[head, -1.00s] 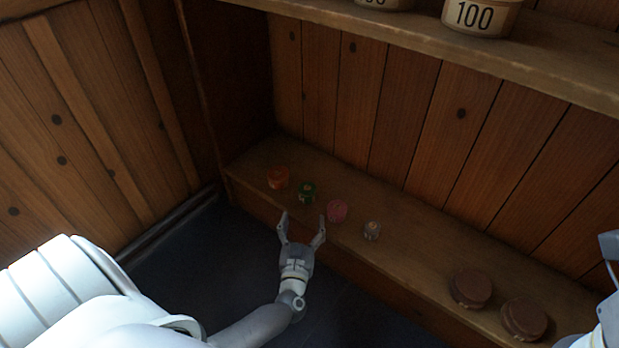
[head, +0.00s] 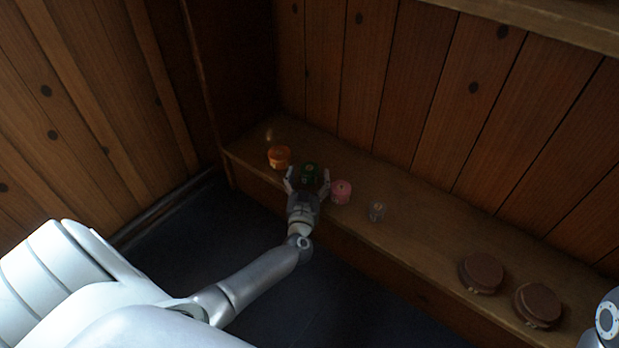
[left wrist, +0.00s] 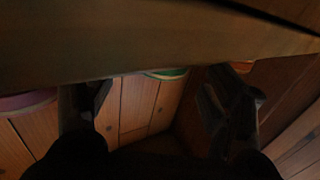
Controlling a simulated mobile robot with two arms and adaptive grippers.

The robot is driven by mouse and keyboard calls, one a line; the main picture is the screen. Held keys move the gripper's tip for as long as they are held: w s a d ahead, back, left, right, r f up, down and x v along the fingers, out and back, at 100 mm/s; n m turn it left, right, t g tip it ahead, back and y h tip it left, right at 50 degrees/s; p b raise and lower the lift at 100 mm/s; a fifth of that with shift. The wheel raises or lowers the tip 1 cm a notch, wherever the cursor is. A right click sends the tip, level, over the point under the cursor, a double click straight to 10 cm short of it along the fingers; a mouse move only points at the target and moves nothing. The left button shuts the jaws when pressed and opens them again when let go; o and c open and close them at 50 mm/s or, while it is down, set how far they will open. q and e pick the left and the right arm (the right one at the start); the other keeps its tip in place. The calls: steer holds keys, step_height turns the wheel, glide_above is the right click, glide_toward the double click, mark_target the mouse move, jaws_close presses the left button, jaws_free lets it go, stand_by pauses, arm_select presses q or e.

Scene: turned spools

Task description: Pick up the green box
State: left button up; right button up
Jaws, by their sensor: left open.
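The green box (head: 310,171) is a small dark green round container on the low wooden shelf, between an orange one (head: 279,157) and a pink one (head: 341,191). My left gripper (head: 307,181) is open at the shelf's front edge, with one finger on each side of the green box in the head view. I cannot tell whether the fingers touch it. In the dark left wrist view, a green rim (left wrist: 166,74) shows between the two spread fingers, mostly hidden by the shelf board. My right gripper is not in view.
An upper shelf (head: 545,22) runs overhead. A wooden side wall (head: 90,110) stands at left. The dark floor in front is clear.

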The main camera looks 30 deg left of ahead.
arm_select(q)
steer(key=shift+x, duration=0.75)
steer(key=c, duration=1.1)
steer(key=shift+r, duration=0.15)
